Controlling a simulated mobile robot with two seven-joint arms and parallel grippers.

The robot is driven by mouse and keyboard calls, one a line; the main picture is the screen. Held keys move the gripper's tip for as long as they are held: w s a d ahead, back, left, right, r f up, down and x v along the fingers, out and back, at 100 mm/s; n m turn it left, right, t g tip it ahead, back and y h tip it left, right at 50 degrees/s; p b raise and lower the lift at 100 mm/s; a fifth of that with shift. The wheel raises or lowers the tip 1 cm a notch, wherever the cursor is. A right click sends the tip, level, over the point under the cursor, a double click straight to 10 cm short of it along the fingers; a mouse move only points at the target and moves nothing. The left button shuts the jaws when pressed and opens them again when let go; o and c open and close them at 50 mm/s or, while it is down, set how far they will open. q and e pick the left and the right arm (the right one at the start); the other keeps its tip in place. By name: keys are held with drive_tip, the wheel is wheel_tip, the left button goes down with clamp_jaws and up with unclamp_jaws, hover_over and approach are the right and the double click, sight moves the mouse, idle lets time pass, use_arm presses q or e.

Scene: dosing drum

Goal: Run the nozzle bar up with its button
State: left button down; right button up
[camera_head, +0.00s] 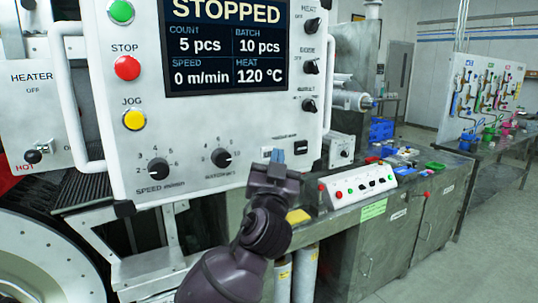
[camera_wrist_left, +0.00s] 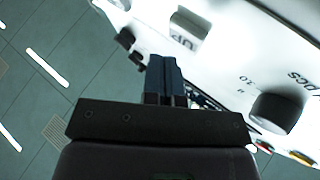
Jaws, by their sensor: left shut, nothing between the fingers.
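The white control panel (camera_head: 205,125) hangs in front of me, its display reading STOPPED. A small dark rectangular switch (camera_head: 301,147) sits near its lower right corner, with a small label left of it too fine to read. My left gripper (camera_head: 277,157) is shut and empty, fingertips pointing up just left of and below that switch. In the left wrist view the shut fingers (camera_wrist_left: 165,76) are close to the panel's lower edge, with a grey raised block (camera_wrist_left: 190,23) lettered UP (camera_wrist_left: 184,42) beyond them. Contact cannot be told. The nozzle bar cannot be picked out.
The panel also bears a red STOP button (camera_head: 127,67), a yellow JOG button (camera_head: 134,120) and several black knobs, one the batch knob (camera_head: 222,158). A low white button box (camera_head: 358,187) stands on the bench to the right. Floor is free at far right.

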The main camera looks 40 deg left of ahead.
use_arm(q)
drive_tip(key=shift+a, duration=0.1)
idle(0.3)
drive_tip(key=shift+w+a, duration=0.2)
drive_tip(key=shift+a, duration=0.1)
drive_tip(key=shift+w+a, duration=0.15)
drive_tip(key=shift+a, duration=0.25)
idle(0.9)
drive_tip(key=shift+d, duration=0.1)
idle(0.3)
drive_tip(key=shift+s+d, duration=0.35)
drive_tip(key=shift+d, duration=0.3)
drive_tip(key=d, duration=0.1)
drive_tip(key=s+d, duration=0.1)
drive_tip(key=d, duration=0.1)
drive_tip(key=s+d+b, duration=0.1)
drive_tip(key=shift+d, duration=0.3)
idle(0.8)
